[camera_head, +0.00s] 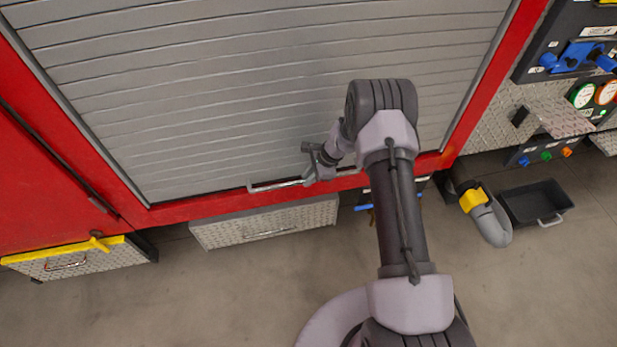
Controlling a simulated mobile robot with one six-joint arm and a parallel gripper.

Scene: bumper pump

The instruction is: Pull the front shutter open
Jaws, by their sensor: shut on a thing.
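The front shutter (230,105) is a grey slatted roller panel in a red frame, and it is down to the frame's lower edge. A thin silver bar handle (275,185) runs along its bottom edge. My gripper (313,177) is at the right part of this bar and is shut on it.
Below the shutter is a tread-plate drawer (264,222) with a handle. A yellow-edged step (75,258) juts out at the left. At the right are a black tray (536,203), a grey hose with a yellow fitting (485,215) and a gauge panel (590,93). The front floor is clear.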

